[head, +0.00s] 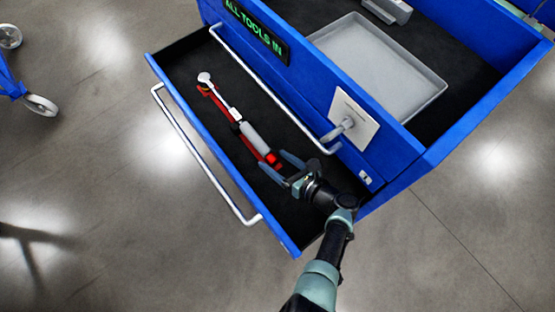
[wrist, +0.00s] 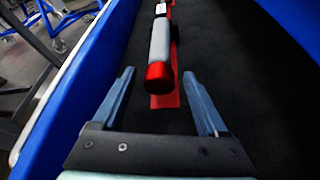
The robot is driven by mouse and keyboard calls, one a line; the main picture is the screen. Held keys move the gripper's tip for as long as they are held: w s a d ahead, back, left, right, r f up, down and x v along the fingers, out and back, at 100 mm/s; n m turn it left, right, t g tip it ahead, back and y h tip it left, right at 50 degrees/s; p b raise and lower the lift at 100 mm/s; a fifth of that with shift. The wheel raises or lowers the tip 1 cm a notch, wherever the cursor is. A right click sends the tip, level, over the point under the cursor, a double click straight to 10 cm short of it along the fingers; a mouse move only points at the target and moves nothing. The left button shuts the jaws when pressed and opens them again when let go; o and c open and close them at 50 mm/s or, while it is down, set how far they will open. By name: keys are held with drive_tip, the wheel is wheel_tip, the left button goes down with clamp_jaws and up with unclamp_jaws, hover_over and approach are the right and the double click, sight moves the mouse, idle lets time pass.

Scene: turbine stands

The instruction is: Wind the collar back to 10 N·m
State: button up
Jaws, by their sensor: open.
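A torque wrench (head: 248,133) with a pale round head, a grey grip and a red end collar (head: 272,158) lies in the open drawer, along a red strip. In the wrist view the red collar (wrist: 159,75) points toward me, with the grey grip (wrist: 160,42) beyond it. My gripper (head: 280,168) is at the collar end of the wrench. Its two fingers are apart in the wrist view (wrist: 161,88), one on each side of the collar's line, and nothing is between them that I can see gripped. Any scale marks are too small to read.
The drawer (head: 183,115) has blue walls and a dark lining, with a silver handle (head: 205,155) outside. The drawer floor beside the wrench is clear.

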drive_tip(key=p+v, duration=0.2)
drive_tip(key=v, duration=0.9)
drive_tip(key=shift+s+d+r, duration=0.15)
drive_tip(key=shift+s+d, duration=0.05)
drive_tip(key=shift+d, duration=0.05)
drive_tip(key=shift+s+d+r, duration=0.2)
drive_tip(key=shift+s+d, duration=0.2)
drive_tip(key=shift+s, duration=0.1)
